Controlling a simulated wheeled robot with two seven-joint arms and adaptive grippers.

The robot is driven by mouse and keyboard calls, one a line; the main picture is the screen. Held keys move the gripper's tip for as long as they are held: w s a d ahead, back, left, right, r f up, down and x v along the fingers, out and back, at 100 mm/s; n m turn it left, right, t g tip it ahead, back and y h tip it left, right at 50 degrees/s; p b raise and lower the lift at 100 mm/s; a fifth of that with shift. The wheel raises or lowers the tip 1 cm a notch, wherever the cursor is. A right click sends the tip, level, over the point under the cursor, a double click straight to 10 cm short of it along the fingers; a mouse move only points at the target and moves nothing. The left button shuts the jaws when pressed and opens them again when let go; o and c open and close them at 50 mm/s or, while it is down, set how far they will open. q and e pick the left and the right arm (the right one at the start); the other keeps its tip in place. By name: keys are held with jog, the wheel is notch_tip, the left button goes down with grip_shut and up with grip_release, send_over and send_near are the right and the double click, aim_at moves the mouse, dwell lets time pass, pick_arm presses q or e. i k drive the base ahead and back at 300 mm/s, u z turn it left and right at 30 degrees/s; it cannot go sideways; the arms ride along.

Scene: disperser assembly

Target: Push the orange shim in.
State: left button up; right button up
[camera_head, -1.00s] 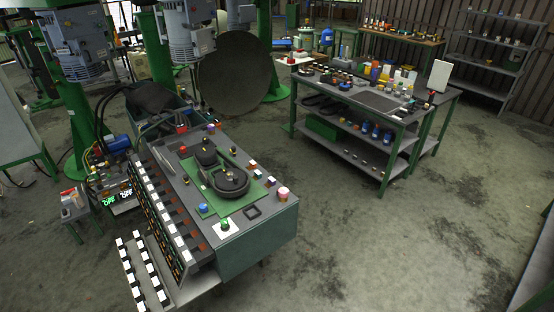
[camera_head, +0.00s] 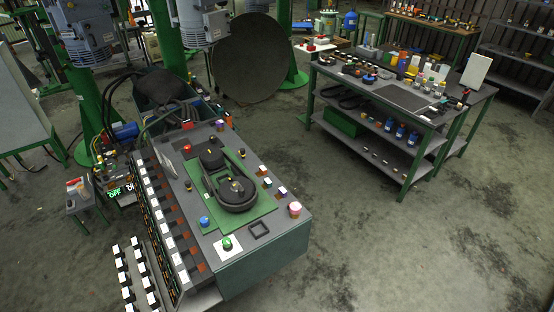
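Neither of my grippers shows in the head view. The orange shim cannot be told for certain at this size. A row of small orange-brown pieces (camera_head: 201,267) runs beside white blocks along the left edge of the grey bench console (camera_head: 222,260); whether one of them is the shim, and how far in it sits, cannot be made out. A black two-lobed part (camera_head: 236,192) lies on a green plate (camera_head: 266,207) on top of the console.
Blue (camera_head: 204,221), green (camera_head: 227,243) and pink (camera_head: 295,209) knobs stand on the console. A strip of white blocks (camera_head: 137,275) sits at its lower left. A work table (camera_head: 433,116) with bottles and parts stands at the right. The floor (camera_head: 370,240) between and in front is clear.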

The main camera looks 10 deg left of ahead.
aim_at(262, 171)
jog(key=u, duration=0.35)
jog(key=i, duration=0.6)
jog(key=u, duration=0.65)
